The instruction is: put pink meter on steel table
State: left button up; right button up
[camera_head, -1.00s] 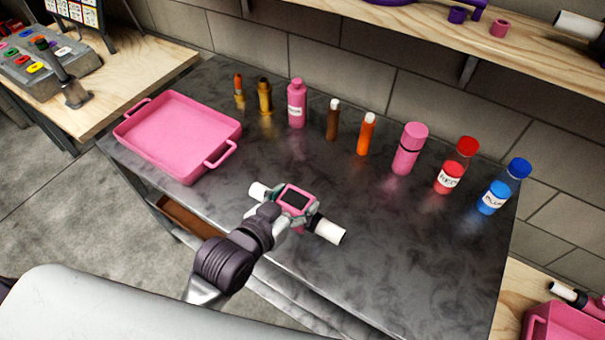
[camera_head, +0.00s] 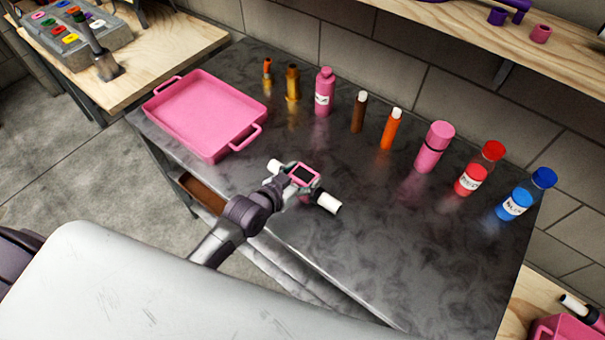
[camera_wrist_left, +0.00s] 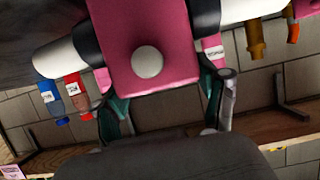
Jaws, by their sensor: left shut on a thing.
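The pink meter (camera_head: 305,175) has a dark screen and a white-ended pipe on each side. My left gripper (camera_head: 300,186) is shut on it near the front edge of the steel table (camera_head: 400,245). In the left wrist view the pink meter (camera_wrist_left: 150,45) fills the upper middle, between the fingers of my left gripper (camera_wrist_left: 165,100). In the head view the meter is over the table top; whether it touches the surface I cannot tell. My right gripper is not in view.
A pink tray (camera_head: 205,112) stands on the table's left part. Along the back stand a pink bottle (camera_head: 324,92), an orange tube (camera_head: 391,129), a pink flask (camera_head: 434,147), a red bottle (camera_head: 472,178) and a blue bottle (camera_head: 515,203). The table's middle and right front are clear.

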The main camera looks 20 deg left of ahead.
pick_arm(q)
jog(key=shift+f, duration=0.1)
jog(key=o, duration=1.3)
jog(key=shift+r, duration=0.2)
jog(key=shift+s+a, duration=0.1)
jog(key=shift+s, duration=0.25)
jog(key=b+v, duration=0.1)
jog(key=v, duration=1)
jog(key=shift+r, duration=0.2)
